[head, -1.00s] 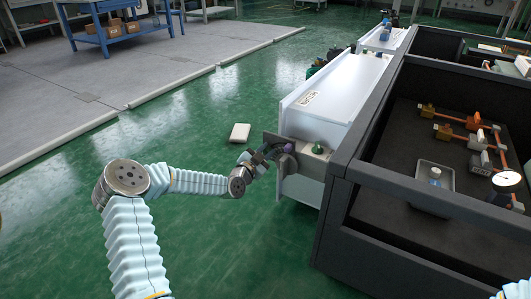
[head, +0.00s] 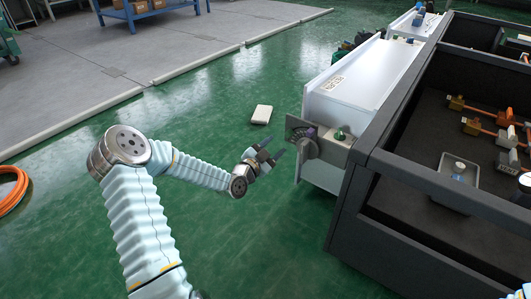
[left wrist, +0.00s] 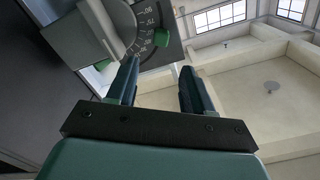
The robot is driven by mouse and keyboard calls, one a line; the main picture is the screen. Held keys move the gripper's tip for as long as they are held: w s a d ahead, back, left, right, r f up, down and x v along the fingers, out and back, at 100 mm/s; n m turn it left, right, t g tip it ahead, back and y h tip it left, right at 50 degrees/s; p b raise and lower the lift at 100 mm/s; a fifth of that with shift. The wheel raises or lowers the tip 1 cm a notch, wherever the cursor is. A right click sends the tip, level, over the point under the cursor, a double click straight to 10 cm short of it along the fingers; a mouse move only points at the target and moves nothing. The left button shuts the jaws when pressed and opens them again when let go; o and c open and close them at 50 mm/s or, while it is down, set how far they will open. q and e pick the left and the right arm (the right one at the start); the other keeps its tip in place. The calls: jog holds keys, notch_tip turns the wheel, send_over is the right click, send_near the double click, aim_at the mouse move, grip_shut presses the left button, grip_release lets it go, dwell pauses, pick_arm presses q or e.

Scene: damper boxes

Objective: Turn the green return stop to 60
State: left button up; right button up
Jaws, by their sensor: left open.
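My left gripper (head: 272,150) is open and empty, a little left of the dial plate (head: 296,128) on the end of the white damper box (head: 355,78). In the left wrist view, the open fingers (left wrist: 158,67) point toward the plate, with a printed number scale (left wrist: 146,28) and a grey handle part (left wrist: 95,30). The stop's exact reading is unclear. My right gripper is out of view.
A dark-framed bench (head: 345,205) stands right of the box, holding a grey tray (head: 447,205) and several orange-piped fittings. A small white block (head: 261,114) lies on the green floor. Open floor surrounds my left arm.

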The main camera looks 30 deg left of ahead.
pick_arm(q)
jog(key=s, duration=0.5)
jog(key=shift+a, duration=0.2)
jog(key=s+d+f+n+g+h, duration=0.25)
jog(key=s+d+f+g, duration=0.25)
jog(key=d+f, duration=0.55)
jog(key=s+d+f+n+g+h, duration=0.1)
jog(key=s+d+f+n+g, duration=0.2)
jog(key=s+d+f+g, duration=0.5)
jog(key=s+d+f+n+g+p, duration=0.1)
jog(key=s+d+f+n+g, duration=0.1)
jog(key=s+d+f, duration=0.3)
jog(key=s+d+f+n+g, duration=0.1)
jog(key=s+d+g, duration=0.1)
jog(key=s, duration=0.6)
notch_tip(320, 180, up, 14)
jog(key=p, duration=1.3)
jog(key=shift+w+d, duration=0.3)
jog(key=shift+w, duration=0.05)
jog(key=shift+f+y, duration=0.15)
jog(key=shift+y, duration=0.1)
